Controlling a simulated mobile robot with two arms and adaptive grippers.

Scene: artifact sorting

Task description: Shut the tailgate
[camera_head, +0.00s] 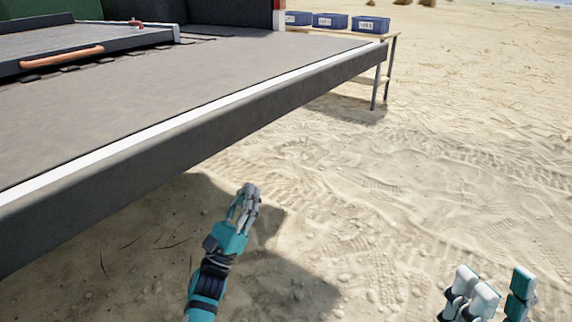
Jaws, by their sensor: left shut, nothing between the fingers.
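The tailgate (170,100) is a large dark grey panel with a white strip along its outer edge. It lies open and level, reaching from the left side of the view toward the upper right. My left gripper (248,190) is shut and empty. In the picture it sits just below the tailgate's outer edge, over the shaded sand; no contact with the panel shows. White and teal parts of my right arm and gripper (474,292) show at the bottom right, cut off by the frame, well away from the tailgate. Whether its fingers are open is unclear.
The truck bed behind the tailgate holds a dark lidded case (100,45) with an orange-brown handle (62,57). A table (384,50) with blue bins (330,21) stands beyond the tailgate's far corner. The sand (430,160) on the right is open.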

